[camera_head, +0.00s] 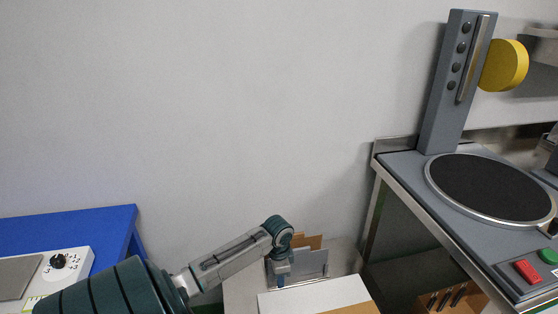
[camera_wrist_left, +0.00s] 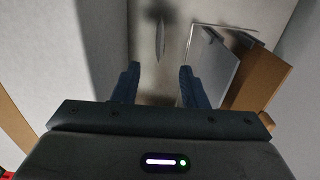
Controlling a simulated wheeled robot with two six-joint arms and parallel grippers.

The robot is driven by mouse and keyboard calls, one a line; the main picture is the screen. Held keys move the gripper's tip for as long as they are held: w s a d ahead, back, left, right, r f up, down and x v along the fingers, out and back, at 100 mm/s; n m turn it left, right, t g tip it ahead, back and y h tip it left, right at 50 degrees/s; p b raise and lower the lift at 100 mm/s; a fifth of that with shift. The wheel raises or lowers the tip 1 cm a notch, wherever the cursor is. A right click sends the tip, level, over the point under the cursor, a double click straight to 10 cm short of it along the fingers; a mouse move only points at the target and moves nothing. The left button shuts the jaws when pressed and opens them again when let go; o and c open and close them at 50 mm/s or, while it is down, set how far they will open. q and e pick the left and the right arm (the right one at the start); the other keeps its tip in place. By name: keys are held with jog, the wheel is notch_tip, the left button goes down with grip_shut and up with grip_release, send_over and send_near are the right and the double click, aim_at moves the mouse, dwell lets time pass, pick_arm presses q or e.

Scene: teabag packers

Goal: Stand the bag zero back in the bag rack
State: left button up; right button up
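My left gripper (camera_head: 281,275) points down at the lower middle of the head view, just left of a group of upright flat bags. In the left wrist view its two fingers (camera_wrist_left: 159,75) are apart with nothing between the tips. A thin pale upright piece (camera_wrist_left: 161,38) stands beyond the fingertips, seen edge-on; I cannot tell whether it is bag zero. A grey flat bag (camera_head: 313,263) stands to the right of the gripper, with a brown one (camera_head: 308,241) behind it. Both grey (camera_wrist_left: 209,68) and brown (camera_wrist_left: 262,80) show tilted at right in the wrist view. A thin rack frame (camera_wrist_left: 228,27) shows beside them.
A white-topped box (camera_head: 305,297) is in front of the bags. A grey machine (camera_head: 405,164) with a round black plate (camera_head: 490,188) stands at right. A blue table (camera_head: 70,230) with a white device (camera_head: 75,270) is at left. A plain wall is behind.

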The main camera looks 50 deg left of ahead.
pick_arm(q)
notch_tip(320, 180, down, 11)
jog(key=shift+w+r, duration=0.1)
jog(key=shift+r, duration=0.05)
grip_shut()
dwell(0.5)
